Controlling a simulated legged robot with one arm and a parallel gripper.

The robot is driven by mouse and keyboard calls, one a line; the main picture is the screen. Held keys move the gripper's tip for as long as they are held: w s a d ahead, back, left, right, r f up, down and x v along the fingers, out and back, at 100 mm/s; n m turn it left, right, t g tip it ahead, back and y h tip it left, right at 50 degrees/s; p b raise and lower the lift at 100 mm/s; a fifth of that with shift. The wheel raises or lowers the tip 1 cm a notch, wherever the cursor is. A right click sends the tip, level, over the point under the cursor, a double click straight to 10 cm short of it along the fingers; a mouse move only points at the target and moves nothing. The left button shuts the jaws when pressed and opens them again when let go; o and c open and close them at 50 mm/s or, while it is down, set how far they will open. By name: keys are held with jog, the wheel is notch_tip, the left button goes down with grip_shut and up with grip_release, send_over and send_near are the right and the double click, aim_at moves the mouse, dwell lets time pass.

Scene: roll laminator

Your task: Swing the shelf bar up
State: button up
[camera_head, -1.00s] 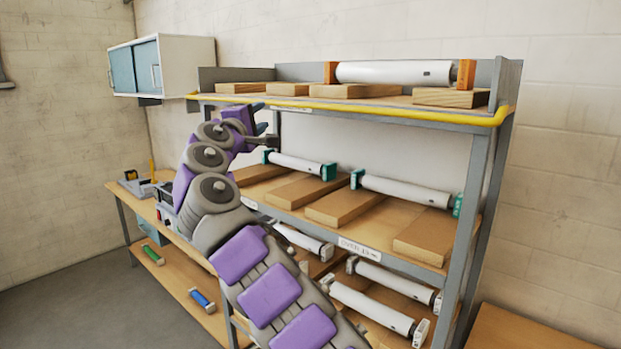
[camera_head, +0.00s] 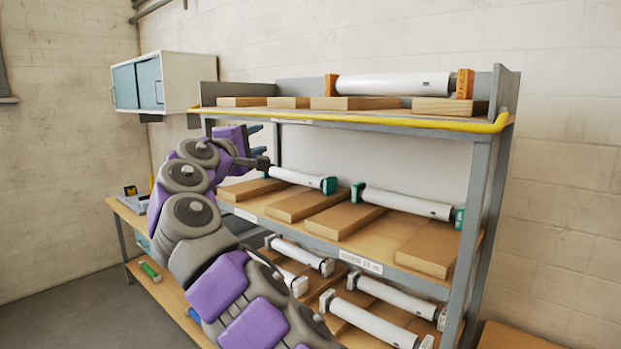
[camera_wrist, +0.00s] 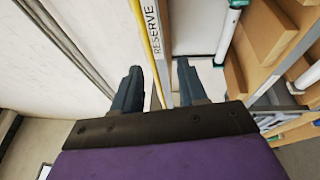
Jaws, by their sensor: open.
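The shelf bar (camera_head: 380,122) is a yellow rail along the front edge of the rack's top shelf, bent back at its right end. My gripper (camera_head: 262,140) is open, just below the left part of the bar in the head view. In the wrist view, the blue fingers of my gripper (camera_wrist: 160,70) point up the picture with a gap between them. The yellow bar (camera_wrist: 149,40) runs lengthwise into that gap, beside a shelf edge labelled RESERVE. I cannot tell whether a finger touches it.
A white roller (camera_head: 395,86) with orange end blocks lies on the top shelf behind the bar. Middle-shelf rollers, including one with teal ends (camera_head: 407,202), lie close below my gripper. A blue-door wall cabinet (camera_head: 160,82) hangs at left. The rack's grey post (camera_head: 474,215) stands at right.

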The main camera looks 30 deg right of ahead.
jog(key=s+d+f+m+g+y+b, duration=0.1)
jog(key=s+d+f+m+g, duration=0.4)
jog(key=s+d, duration=0.3)
jog(key=shift+s+d+f+g+b, duration=0.15)
jog(key=shift+s+f+g+b, duration=0.2)
jog(key=shift+s+f+g, duration=0.7)
jog(key=shift+s+r+t, duration=0.15)
jog(key=shift+r+t, duration=0.1)
jog(key=shift+t, duration=0.2)
